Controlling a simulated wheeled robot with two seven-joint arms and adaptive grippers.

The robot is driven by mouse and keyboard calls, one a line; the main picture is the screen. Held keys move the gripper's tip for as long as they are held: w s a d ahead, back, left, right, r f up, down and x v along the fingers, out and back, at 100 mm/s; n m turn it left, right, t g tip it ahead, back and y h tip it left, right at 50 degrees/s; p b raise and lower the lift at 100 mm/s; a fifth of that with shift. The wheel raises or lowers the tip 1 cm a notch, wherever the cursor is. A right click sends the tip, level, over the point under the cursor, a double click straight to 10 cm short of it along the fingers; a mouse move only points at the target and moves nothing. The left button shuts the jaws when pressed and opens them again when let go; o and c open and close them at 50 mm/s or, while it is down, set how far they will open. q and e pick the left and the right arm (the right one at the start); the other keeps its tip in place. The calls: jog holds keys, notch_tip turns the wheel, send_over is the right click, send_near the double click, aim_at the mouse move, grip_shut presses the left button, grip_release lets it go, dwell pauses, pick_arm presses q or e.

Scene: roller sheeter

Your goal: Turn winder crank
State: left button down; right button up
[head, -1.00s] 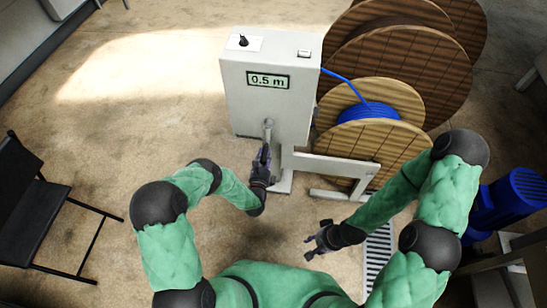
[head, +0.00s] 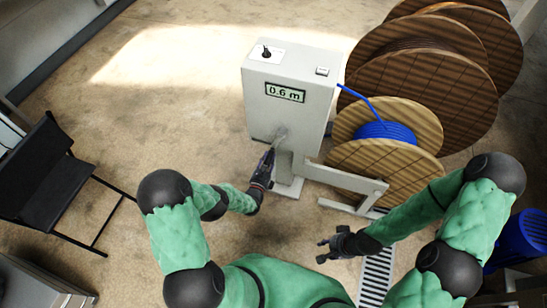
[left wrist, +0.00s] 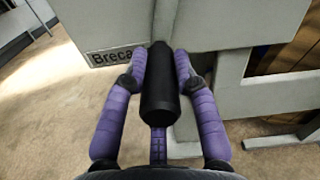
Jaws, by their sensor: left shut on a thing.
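The winder (head: 290,95) is a light grey box whose display (head: 285,92) reads 0.6 m. Its grey metal crank (head: 276,143) is on the front face, with its arm slanting down and left from the hub. My left gripper (head: 265,163) is at the crank's outer end. In the left wrist view its purple fingers (left wrist: 161,65) are shut on either side of the black crank handle (left wrist: 160,95). The handle's far end and the crank arm are hidden there. My right gripper (head: 325,250) is open and empty, low in front of the reel stand.
A wooden reel (head: 395,170) with blue cable (head: 385,132) stands on a grey frame (head: 340,178) right of the winder. Larger reels (head: 430,85) stand behind. A black chair (head: 45,180) is at left, a floor grate (head: 376,275) below. Floor left of the winder is clear.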

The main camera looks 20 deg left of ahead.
pick_arm(q)
jog(key=shift+s+f, duration=0.2)
jog(key=shift+f, duration=0.05)
dwell(0.4)
jog(key=c, duration=1)
grip_release()
jog(key=shift+a, duration=0.1)
jog(key=shift+w+r, duration=0.1)
